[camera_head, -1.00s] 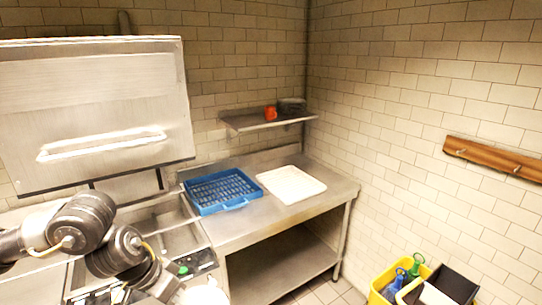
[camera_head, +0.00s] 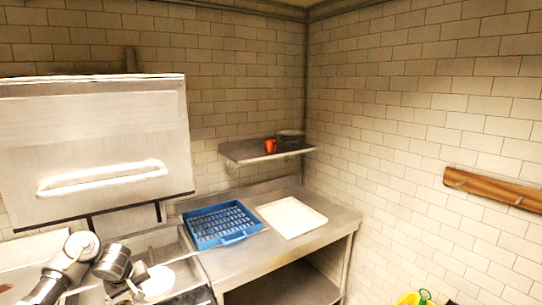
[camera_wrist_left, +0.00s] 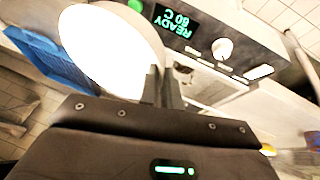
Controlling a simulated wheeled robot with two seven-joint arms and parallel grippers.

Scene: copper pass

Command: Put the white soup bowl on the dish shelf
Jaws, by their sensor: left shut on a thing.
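The white soup bowl (camera_head: 158,283) shows at the lower left of the head view, at the end of my left arm. In the left wrist view the bowl (camera_wrist_left: 108,48) is large and close, its wall between the fingers of my left gripper (camera_wrist_left: 168,88). My left gripper (camera_head: 136,286) is shut on it, in front of the dishwasher. The dish shelf (camera_head: 245,152) is a metal wall shelf at the back corner. An orange cup (camera_head: 270,145) and a grey stack of dishes (camera_head: 291,136) stand on it. My right gripper is not in view.
A blue dish rack (camera_head: 221,224) and a white tray (camera_head: 291,216) lie on the steel counter (camera_head: 238,261) below the shelf. The raised dishwasher hood (camera_head: 95,135) is at left. The shelf's left part is free. A wooden rail (camera_head: 490,186) is on the right wall.

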